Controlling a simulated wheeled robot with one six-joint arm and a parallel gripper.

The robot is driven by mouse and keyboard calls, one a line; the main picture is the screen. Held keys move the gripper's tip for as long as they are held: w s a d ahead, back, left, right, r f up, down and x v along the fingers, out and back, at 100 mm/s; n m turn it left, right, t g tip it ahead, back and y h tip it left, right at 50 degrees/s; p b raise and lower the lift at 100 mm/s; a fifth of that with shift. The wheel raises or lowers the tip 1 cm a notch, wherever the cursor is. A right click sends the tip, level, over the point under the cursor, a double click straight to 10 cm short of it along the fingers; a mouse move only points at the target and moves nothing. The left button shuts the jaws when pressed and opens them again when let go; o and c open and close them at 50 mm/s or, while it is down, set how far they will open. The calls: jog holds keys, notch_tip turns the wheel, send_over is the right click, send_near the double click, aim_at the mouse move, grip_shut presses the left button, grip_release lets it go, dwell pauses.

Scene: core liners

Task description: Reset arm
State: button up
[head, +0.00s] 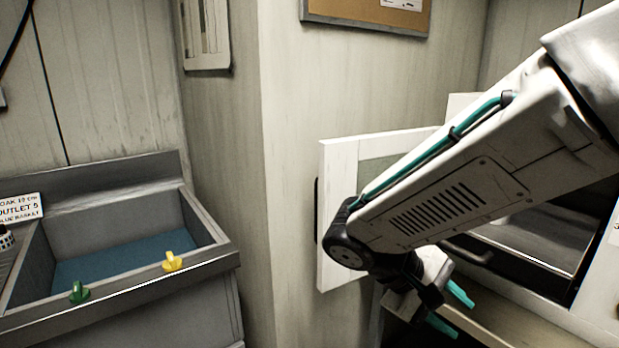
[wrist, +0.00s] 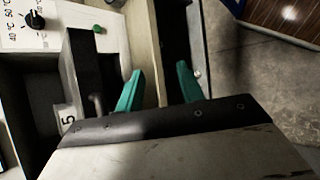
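My gripper (head: 452,308) is at the lower right of the head view, below my bent white arm. Its two teal fingers are spread apart with nothing between them. The wrist view shows the same open fingers (wrist: 158,88) above a bench edge. A white door (head: 337,163) with a dark handle stands open behind my arm in the head view. My arm hides much of the cabinet opening behind it.
Bare floor (wrist: 265,75) lies right.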

jog(key=s+d+r+m+t+y, duration=0.1)
jog(key=s+d+r+m+y, duration=0.1)
jog(key=s+y, duration=0.3)
jog(key=s+d+r+m+t+y, duration=0.1)
jog(key=s+d+r+m+y, duration=0.1)
jog(key=s+y, duration=0.3)
jog(key=shift+s+r+m+t, duration=0.4)
jog(key=shift+s+r+m, duration=0.3)
jog(key=shift+s, duration=0.35)
